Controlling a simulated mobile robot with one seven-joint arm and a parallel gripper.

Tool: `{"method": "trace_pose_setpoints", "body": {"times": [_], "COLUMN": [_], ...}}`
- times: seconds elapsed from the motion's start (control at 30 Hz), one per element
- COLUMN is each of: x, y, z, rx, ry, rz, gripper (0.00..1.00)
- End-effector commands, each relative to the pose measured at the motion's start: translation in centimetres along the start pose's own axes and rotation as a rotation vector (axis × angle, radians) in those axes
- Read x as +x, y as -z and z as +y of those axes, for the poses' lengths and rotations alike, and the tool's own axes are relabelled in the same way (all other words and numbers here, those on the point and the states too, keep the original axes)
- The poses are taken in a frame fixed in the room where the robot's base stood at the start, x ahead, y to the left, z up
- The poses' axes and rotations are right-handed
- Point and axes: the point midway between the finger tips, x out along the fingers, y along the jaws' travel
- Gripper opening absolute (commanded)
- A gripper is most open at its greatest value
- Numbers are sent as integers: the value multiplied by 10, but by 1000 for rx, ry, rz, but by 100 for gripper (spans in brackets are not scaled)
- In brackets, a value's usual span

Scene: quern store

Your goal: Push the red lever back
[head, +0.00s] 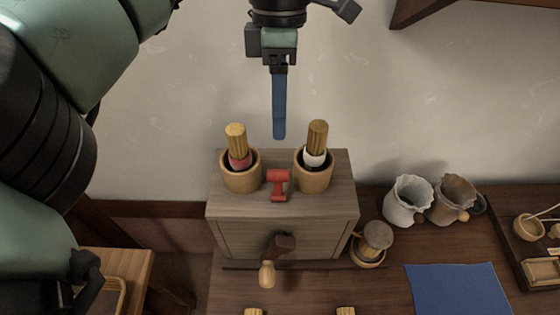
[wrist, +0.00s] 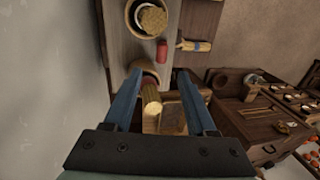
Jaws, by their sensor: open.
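The red lever (head: 278,184) stands on top of a wooden box (head: 286,211), between two round wooden cups. In the wrist view the red lever (wrist: 162,51) shows small, beyond the fingertips. My gripper (head: 279,134) hangs above and behind the box top, fingers pointing down, apart from the lever. In the head view its blue fingers overlap edge-on. In the wrist view my gripper (wrist: 161,76) is open, with two blue fingers spread and nothing held between them.
The left cup (head: 241,179) holds a red-banded wooden piece, the right cup (head: 313,179) a white-banded one; both flank the lever closely. A crank knob (head: 267,273) projects at the box front. Cloth sacks (head: 408,201) and a blue mat (head: 459,290) lie right. The wall is behind.

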Motion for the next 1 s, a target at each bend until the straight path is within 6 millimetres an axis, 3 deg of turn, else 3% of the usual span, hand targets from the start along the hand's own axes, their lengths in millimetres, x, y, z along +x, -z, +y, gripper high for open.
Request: {"method": "trace_pose_setpoints", "body": {"times": [0.6,0.8,1.0], "x": [110,124,125], "y": [-1,-2,-2], "z": [-1,-1,-1], "rx": [1,3,2], "ry": [3,1,0], "rz": [-3,-4,-3], "gripper": [57,57,57]}}
